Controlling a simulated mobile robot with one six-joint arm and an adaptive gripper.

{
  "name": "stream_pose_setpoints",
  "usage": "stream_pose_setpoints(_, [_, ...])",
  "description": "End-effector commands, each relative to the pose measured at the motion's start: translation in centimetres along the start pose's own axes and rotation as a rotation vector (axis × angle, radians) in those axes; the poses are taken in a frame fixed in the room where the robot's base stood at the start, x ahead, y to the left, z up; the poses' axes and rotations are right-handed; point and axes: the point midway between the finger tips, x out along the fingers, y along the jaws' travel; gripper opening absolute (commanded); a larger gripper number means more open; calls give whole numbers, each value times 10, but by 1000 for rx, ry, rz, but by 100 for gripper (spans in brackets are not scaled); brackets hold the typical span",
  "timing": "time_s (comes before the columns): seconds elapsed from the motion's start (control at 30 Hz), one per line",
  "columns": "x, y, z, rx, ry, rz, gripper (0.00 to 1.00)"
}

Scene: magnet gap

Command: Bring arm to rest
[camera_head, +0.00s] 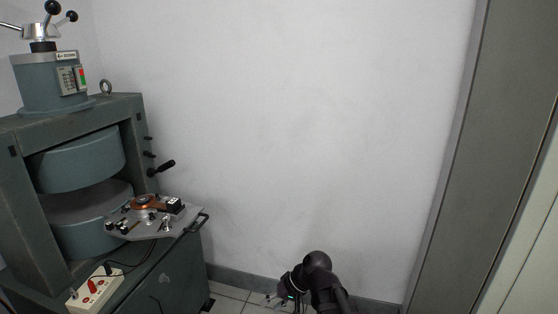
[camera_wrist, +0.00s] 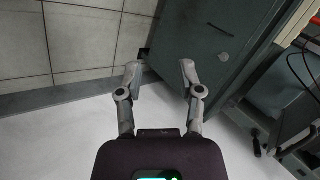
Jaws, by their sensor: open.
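My gripper (camera_wrist: 160,70) is open and empty in the wrist view, its two grey fingers spread apart. Behind the fingers show the tiled floor, the white wall and the side of a dark green cabinet. In the head view my gripper (camera_head: 276,299) is small, low in the picture at the end of my black arm, in front of the white wall. It is to the right of the magnet stand and apart from it.
A large grey-green magnet (camera_head: 80,160) stands at the left. A plate (camera_head: 150,232) with small fittings juts out from it. A grey door frame (camera_head: 490,150) is at the right. Bare wall (camera_head: 300,120) lies between.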

Motion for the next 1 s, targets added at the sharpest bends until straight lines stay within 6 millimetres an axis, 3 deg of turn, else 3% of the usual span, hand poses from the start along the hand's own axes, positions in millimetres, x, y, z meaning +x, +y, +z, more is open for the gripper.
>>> stream_pose_setpoints(0.2, [-29, 73, 17, 51, -20, 269, 48])
stream_pose_setpoints(0.5, [-63, 132, 36, 107, -47, 509, 48])
stream_pose_setpoints(0.8, [-90, 167, 51, 155, -66, 664, 48])
stream_pose_setpoints(1.0, [-104, 153, 47, 150, -65, 657, 48])
